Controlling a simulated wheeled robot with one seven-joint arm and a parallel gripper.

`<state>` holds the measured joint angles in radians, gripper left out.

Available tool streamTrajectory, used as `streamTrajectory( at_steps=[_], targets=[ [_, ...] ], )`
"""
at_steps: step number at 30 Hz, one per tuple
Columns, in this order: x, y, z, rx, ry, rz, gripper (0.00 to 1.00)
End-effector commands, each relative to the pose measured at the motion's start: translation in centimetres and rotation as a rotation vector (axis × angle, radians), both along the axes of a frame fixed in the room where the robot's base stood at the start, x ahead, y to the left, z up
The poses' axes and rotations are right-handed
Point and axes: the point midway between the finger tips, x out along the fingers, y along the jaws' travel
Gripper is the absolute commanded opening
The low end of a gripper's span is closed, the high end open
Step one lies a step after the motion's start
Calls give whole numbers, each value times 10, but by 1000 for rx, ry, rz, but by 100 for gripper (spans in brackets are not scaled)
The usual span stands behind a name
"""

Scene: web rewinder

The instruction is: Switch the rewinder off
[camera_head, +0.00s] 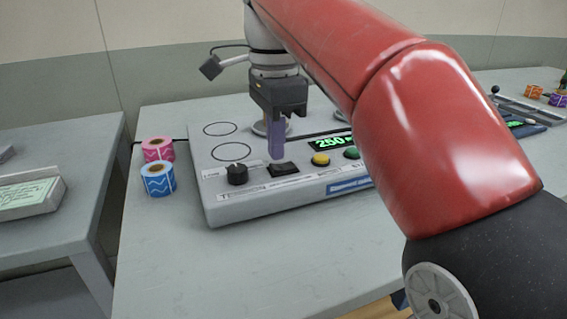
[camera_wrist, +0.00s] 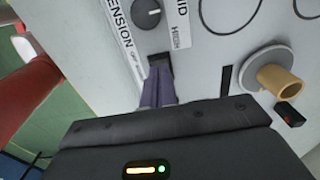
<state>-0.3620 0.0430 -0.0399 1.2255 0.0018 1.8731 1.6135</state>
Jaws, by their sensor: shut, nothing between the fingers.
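The rewinder (camera_head: 222,205) is a light grey console on the table. Its black rocker switch (camera_head: 285,169) sits on the front part of the panel, between a black knob (camera_head: 237,174) and a yellow button (camera_head: 320,159). The green display (camera_head: 331,142) is lit with digits. My gripper (camera_head: 277,157) points down with its purple fingers shut and empty, the tips at the back edge of the switch. In the wrist view, the fingertips (camera_wrist: 159,70) overlap the dark switch (camera_wrist: 160,59) and hide part of it. I cannot tell whether they touch it.
A pink roll (camera_head: 157,149) and a blue roll (camera_head: 158,180) stand left of the rewinder. A green button (camera_head: 352,153) is right of the yellow one. A tan core on a spindle (camera_wrist: 279,80) rises behind the switch. The table front (camera_head: 240,270) is clear. My red arm covers the right side.

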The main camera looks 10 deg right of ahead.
Motion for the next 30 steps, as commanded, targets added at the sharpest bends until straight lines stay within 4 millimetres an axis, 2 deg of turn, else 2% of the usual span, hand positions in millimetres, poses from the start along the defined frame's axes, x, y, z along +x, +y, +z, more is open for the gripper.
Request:
streamTrajectory(
  at_steps=[30],
  targets=[
    [0,0,-12,0,0,0,0]
  ],
)
